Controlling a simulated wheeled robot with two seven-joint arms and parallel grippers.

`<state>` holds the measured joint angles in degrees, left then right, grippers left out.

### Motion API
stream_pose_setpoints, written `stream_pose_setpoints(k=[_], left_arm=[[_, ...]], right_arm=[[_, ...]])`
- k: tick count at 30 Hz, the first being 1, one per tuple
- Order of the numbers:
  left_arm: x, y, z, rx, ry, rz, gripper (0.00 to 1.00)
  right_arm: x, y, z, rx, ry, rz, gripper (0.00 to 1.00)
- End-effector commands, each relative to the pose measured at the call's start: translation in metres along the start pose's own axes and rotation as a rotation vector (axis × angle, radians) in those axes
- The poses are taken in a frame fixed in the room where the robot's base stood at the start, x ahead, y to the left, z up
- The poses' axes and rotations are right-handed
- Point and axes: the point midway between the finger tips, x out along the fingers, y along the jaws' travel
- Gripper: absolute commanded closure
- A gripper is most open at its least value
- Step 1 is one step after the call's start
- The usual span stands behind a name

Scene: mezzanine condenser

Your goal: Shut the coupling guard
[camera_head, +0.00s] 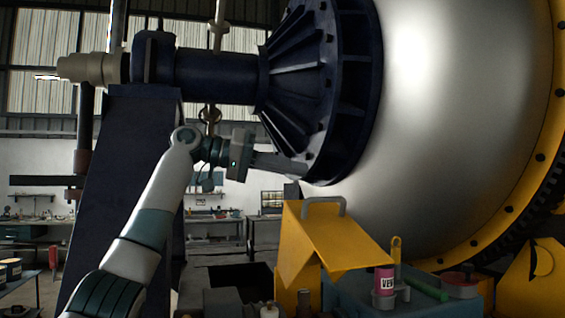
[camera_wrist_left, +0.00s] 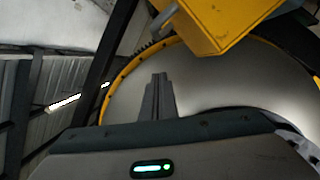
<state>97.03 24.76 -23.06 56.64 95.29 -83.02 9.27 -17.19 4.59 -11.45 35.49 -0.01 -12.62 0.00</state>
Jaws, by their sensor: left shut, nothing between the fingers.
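The coupling guard appears to be the yellow sheet-metal cover (camera_head: 340,240) with a grey bar handle (camera_head: 324,207) on its top edge. Its broad panel slopes down to the right, and a dark opening shows below on its left. Yellow metal, probably the same guard (camera_wrist_left: 225,22), shows at the top of the left wrist view. My left gripper (camera_head: 303,169) is shut and empty, above and slightly left of the handle and apart from it. Its closed fingers also show in the left wrist view (camera_wrist_left: 158,82). My right gripper is not in view.
A large silver drum (camera_head: 440,110) with a yellow bolted rim fills the right. A dark blue flanged cone (camera_head: 300,80) is close above my fingers.

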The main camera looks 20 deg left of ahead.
Motion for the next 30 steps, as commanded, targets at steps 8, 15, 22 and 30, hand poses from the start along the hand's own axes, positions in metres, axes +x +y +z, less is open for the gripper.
stream_pose_setpoints(k=[8,15,22,30], left_arm=[[0.051,0.003,-0.003,0.000,-0.004,0.001,1.00],[0.063,-0.001,0.017,0.000,0.000,-0.002,1.00],[0.067,-0.001,0.033,0.000,0.000,-0.002,1.00],[0.069,0.000,0.039,0.000,0.001,0.000,1.00]], right_arm=[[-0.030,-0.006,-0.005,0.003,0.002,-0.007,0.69],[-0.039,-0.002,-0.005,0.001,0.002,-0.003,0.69],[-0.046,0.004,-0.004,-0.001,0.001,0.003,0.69],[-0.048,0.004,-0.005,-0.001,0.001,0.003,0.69]])
